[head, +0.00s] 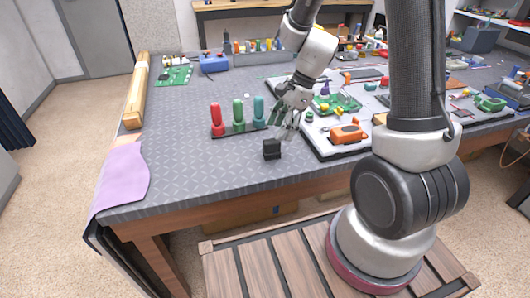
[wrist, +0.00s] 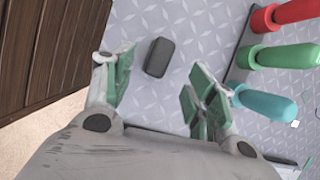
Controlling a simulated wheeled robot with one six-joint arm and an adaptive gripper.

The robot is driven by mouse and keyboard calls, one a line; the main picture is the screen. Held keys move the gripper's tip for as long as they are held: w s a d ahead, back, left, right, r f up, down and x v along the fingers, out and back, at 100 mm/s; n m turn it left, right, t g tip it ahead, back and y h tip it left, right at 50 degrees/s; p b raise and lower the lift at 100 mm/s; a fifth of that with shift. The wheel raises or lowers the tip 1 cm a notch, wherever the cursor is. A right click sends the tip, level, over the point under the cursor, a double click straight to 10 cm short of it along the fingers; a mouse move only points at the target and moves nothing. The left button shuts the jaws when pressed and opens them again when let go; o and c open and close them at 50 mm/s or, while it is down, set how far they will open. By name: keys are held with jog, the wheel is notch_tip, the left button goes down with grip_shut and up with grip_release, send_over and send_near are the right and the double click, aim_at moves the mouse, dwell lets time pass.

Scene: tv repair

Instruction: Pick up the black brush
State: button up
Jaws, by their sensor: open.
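The black brush (head: 271,148) looks like a small dark block standing on the grey patterned table, near its front edge. In the wrist view it is a dark rounded block (wrist: 159,57), lying between and beyond the two fingertips. My gripper (head: 286,122) is above the table, just behind and to the right of the brush in the head view. Its green-padded fingers are spread wide and empty in the wrist view (wrist: 161,76). No contact between the fingers and the brush shows. The brush's bristles cannot be made out.
Red (head: 217,120), green (head: 238,114) and teal (head: 259,109) handled tools stand in a row close behind the brush. A panel with an orange part (head: 347,133) lies to the right. A purple cloth (head: 122,178) hangs over the left corner. The table left of the brush is clear.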

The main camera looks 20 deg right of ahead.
aim_at(275, 140)
jog(key=shift+w+f+m, duration=0.15)
jog(key=shift+f+m, duration=0.05)
jog(key=shift+m, duration=0.6)
jog(key=x, duration=0.7)
jog(key=shift+s+f, duration=0.2)
jog(key=shift+f, duration=0.1)
jog(key=shift+c, duration=0.3)
jog(key=c, duration=1.1)
jog(key=shift+o, duration=0.2)
notch_tip(275, 140, up, 10)
jog(key=shift+r, duration=0.1)
